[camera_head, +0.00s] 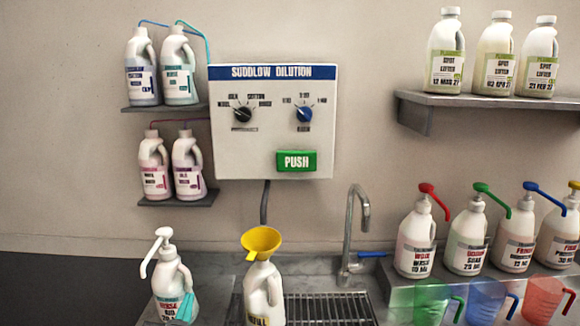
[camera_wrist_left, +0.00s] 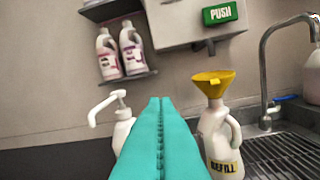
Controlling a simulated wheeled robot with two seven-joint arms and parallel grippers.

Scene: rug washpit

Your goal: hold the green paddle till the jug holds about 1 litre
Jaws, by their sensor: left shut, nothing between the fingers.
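The green paddle marked PUSH (camera_head: 297,161) is on the lower right of the white dilution panel (camera_head: 250,160); it also shows in the left wrist view (camera_wrist_left: 219,11). A white jug marked REFILL (camera_head: 263,295) stands upright below the panel with a yellow funnel (camera_head: 261,241) in its mouth. It also shows in the left wrist view (camera_wrist_left: 216,135); its fill level cannot be seen. My left gripper (camera_head: 187,308) shows as teal at the bottom of the head view. In the left wrist view its teal fingers (camera_wrist_left: 160,101) are shut and empty, apart from paddle and jug. My right gripper is not in view.
A white pump bottle (camera_head: 169,285) stands left of the jug. A tap (camera_head: 355,225) and ribbed drainer (camera_head: 325,308) are to its right. Several pump bottles and green, blue and red measuring jugs (camera_head: 545,298) line the right. Shelves with bottles flank the panel.

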